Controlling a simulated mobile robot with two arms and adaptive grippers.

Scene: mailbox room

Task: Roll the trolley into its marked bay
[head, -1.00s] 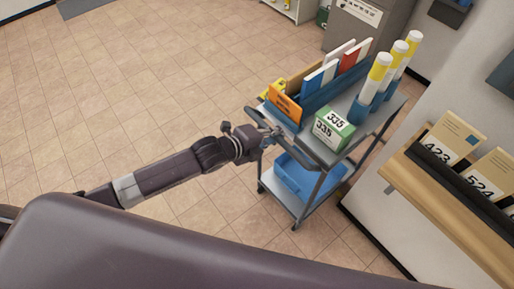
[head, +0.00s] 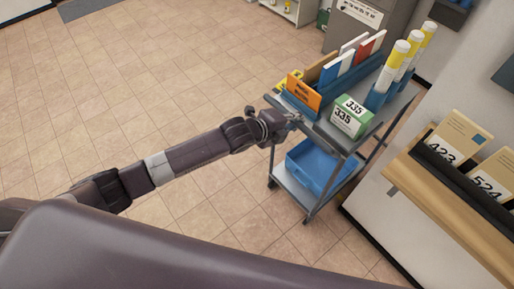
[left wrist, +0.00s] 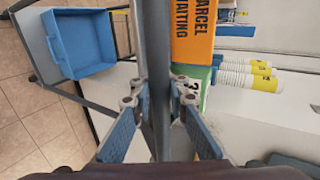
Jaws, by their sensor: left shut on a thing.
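The grey trolley (head: 325,140) stands right of centre in the head view, close to the wall shelf. Its top carries an orange card (head: 303,92), a green and white box marked 335 (head: 351,116), upright folders and white tubes with yellow bands (head: 396,65). A blue bin (head: 314,165) sits on its lower shelf. My left gripper (head: 290,119) is shut on the trolley's handle bar; in the left wrist view the bar (left wrist: 155,60) runs between its fingers (left wrist: 158,100). I see no marked bay. My right gripper is not in view.
A wooden wall shelf (head: 408,171) with parcels marked 423 and 524 juts out close to the trolley's right. A grey cabinet (head: 395,22) stands behind it. The tiled floor (head: 150,80) on the left is clear, with a grey mat (head: 85,8) at the far left.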

